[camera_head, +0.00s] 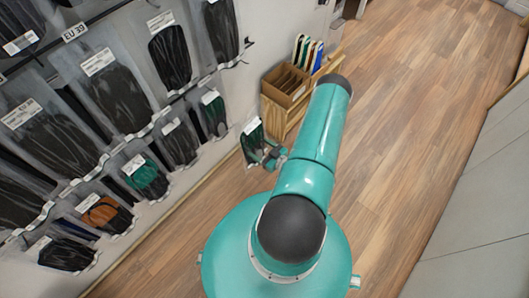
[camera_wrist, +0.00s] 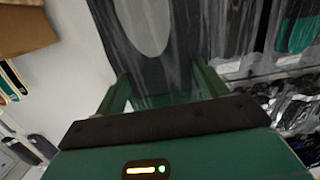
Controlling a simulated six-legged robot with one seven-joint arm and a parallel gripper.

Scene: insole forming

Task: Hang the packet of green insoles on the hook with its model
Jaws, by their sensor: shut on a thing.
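My gripper (camera_head: 272,157) is shut on a clear packet of dark green insoles (camera_head: 252,141) with a white label at its top. The packet hangs upright in front of the arm, just right of the wall display and apart from it. In the wrist view the two fingers (camera_wrist: 160,92) flank the packet (camera_wrist: 188,55), which shows dark with a pale oval. Similar green insole packets hang on the wall, one near the far end (camera_head: 214,113) and one lower down (camera_head: 147,178). The hook for this model cannot be told from these frames; my arm hides part of the gripper.
Rows of hanging packets of black insoles (camera_head: 110,95) and one of brown insoles (camera_head: 107,214) cover the left wall. A cardboard box (camera_head: 284,86) on a wooden stand is beyond the gripper, with coloured insoles (camera_head: 308,52) behind it. The wooden floor (camera_head: 410,100) to the right is clear.

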